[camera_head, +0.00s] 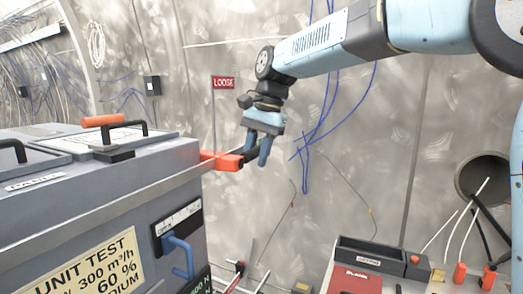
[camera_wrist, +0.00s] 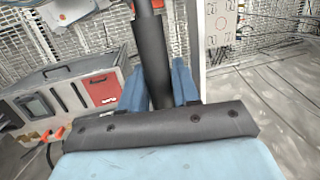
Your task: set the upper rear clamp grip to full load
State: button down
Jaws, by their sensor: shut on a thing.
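The clamp (camera_head: 222,160) is an orange block at the upper right corner of the grey unit (camera_head: 60,215), with a dark grip (camera_head: 251,154) sticking out to the right. A thin upright rod beside the clamp carries a red sign reading LOOSE (camera_head: 223,83). My gripper (camera_head: 258,152) has its blue fingers shut on the dark grip, with one finger on each side. In the wrist view the grip (camera_wrist: 151,55) is a thick black bar running up between my fingers (camera_wrist: 160,88). The fingers hide part of it.
The unit carries black handles (camera_head: 123,133), an orange handle (camera_head: 103,120) and a blue lever (camera_head: 180,255) on its side. A compartmented tray (camera_head: 370,257) stands at the lower right, below a round wall opening (camera_head: 485,180). Blue cables (camera_head: 325,115) hang on the wall behind my arm.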

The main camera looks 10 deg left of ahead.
jog(key=shift+w, duration=0.25)
jog(key=c, duration=1.3)
grip_release()
jog(key=shift+d, duration=0.1)
jog(key=shift+o, duration=0.9)
jog(key=shift+w+f, duration=0.1)
jog(key=shift+w, duration=0.05)
jog(key=shift+o, duration=1)
jog(key=shift+s, duration=0.2)
jog(key=v, duration=0.8)
jog(key=shift+w, duration=0.15)
jog(key=shift+d, duration=0.1)
